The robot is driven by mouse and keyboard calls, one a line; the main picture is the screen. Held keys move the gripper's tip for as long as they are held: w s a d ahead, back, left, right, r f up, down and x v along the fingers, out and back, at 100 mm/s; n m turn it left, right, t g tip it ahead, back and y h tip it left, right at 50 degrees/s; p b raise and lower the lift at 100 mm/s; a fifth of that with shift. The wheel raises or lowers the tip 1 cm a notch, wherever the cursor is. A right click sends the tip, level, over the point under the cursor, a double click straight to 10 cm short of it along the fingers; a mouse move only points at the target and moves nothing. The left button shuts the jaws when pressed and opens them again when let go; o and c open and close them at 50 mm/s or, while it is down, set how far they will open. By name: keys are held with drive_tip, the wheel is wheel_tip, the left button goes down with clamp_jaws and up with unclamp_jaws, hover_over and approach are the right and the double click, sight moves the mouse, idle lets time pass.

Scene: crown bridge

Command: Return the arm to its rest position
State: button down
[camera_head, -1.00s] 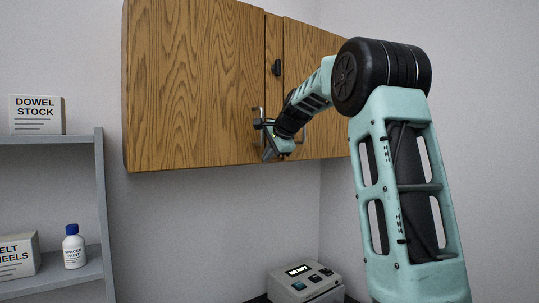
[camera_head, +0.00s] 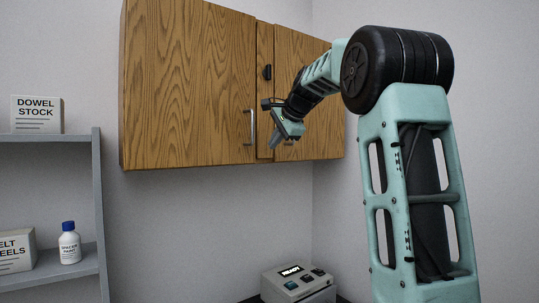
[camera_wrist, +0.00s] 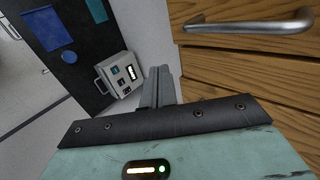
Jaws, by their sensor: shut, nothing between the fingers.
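My gripper (camera_head: 275,141) hangs in front of the wooden wall cabinet (camera_head: 185,85) in the head view, pointing down and to the left. Its fingers are together and empty; they also show shut in the wrist view (camera_wrist: 158,88). The cabinet's left door is closed, and its silver handle (camera_head: 250,128) stands just left of my gripper, apart from it. A silver handle on wood (camera_wrist: 250,22) also crosses the top right of the wrist view. The right door's handle is mostly hidden behind my gripper in the head view.
A grey device with a small screen (camera_head: 298,284) sits below the cabinet; it also shows in the wrist view (camera_wrist: 122,76). A grey shelf (camera_head: 101,215) at the left holds a DOWEL STOCK box (camera_head: 36,115), a white bottle (camera_head: 69,243) and another box (camera_head: 14,250). Air below the cabinet is clear.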

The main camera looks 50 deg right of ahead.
drive_tip(key=v, duration=0.3)
drive_tip(key=shift+s, duration=0.1)
drive_tip(key=shift+a, duration=0.1)
